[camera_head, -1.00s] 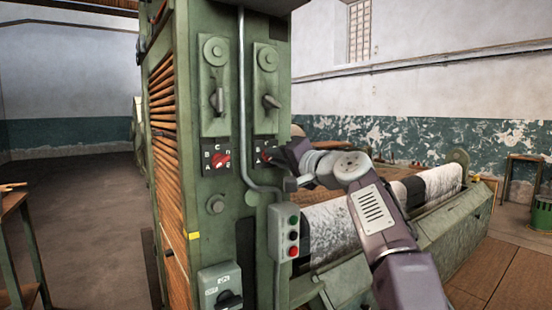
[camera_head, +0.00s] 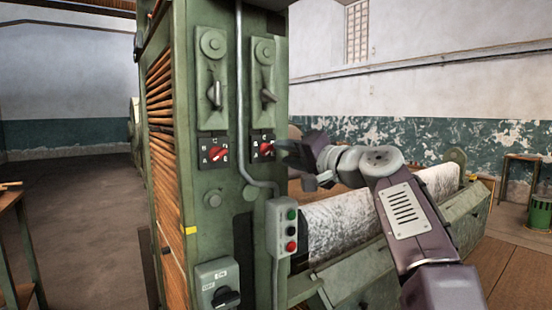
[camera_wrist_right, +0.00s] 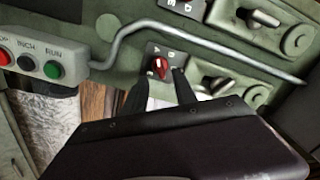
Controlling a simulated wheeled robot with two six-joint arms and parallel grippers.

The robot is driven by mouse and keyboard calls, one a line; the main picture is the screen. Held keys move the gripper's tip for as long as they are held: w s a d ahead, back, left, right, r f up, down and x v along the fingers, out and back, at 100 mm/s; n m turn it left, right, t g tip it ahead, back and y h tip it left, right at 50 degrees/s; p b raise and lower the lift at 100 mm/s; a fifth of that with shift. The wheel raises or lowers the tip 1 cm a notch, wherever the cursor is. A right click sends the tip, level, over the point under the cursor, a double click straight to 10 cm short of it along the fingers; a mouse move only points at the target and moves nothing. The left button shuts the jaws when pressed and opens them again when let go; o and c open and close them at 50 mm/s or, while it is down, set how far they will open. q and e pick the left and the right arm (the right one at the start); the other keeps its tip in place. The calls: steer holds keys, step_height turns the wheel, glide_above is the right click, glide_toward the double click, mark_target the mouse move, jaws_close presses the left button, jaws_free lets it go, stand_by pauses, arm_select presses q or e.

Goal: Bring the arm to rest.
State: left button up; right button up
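My right gripper (camera_head: 287,153) is in front of the green machine cabinet (camera_head: 225,170), close to the right-hand red rotary knob (camera_head: 266,149) on its black plate. In the right wrist view its two dark fingers (camera_wrist_right: 160,84) stand apart with nothing between their pads. The red knob (camera_wrist_right: 160,67) shows beyond and between the fingertips, and a gap seems to part them from it. My left gripper is not in view.
A grey conduit (camera_head: 241,100) runs down the cabinet to a button box (camera_head: 283,228). A white-covered roller (camera_head: 340,222) lies below my right arm. Open floor (camera_head: 80,210) is at left.

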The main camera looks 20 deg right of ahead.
steer(key=v, duration=0.3)
steer(key=shift+s+d, duration=0.1)
steer(key=shift+s, duration=0.15)
steer(key=w+f+g, duration=0.1)
steer(key=f, duration=0.3)
steer(key=w+f+g+h, duration=0.1)
steer(key=f, duration=0.4)
steer(key=w+f+g, duration=0.1)
steer(key=f, duration=0.4)
steer(key=shift+f+m+h, duration=0.2)
steer(key=shift+m+h, duration=0.1)
steer(key=shift+h, duration=0.1)
steer(key=s+a+f+n+g+h, duration=0.1)
steer(key=s+f+g, duration=0.25)
steer(key=f, duration=0.75)
steer(key=s+a+f+n+g+h, duration=0.1)
steer(key=s+f+n+g, duration=0.3)
steer(key=f, duration=0.7)
steer(key=s+a+f+m+g+h, duration=0.15)
steer(key=s+f, duration=0.35)
steer(key=f, duration=0.6)
steer(key=s+f+n+g, duration=0.45)
steer(key=s+f, duration=0.65)
steer(key=s, duration=0.4)
step_height(320, 180, up, 31)
steer(key=p, duration=3)
steer(key=shift+w+d+r+t+h, duration=0.15)
steer(key=shift+w+d+t+h, duration=0.05)
steer(key=shift+w+t+h, duration=0.15)
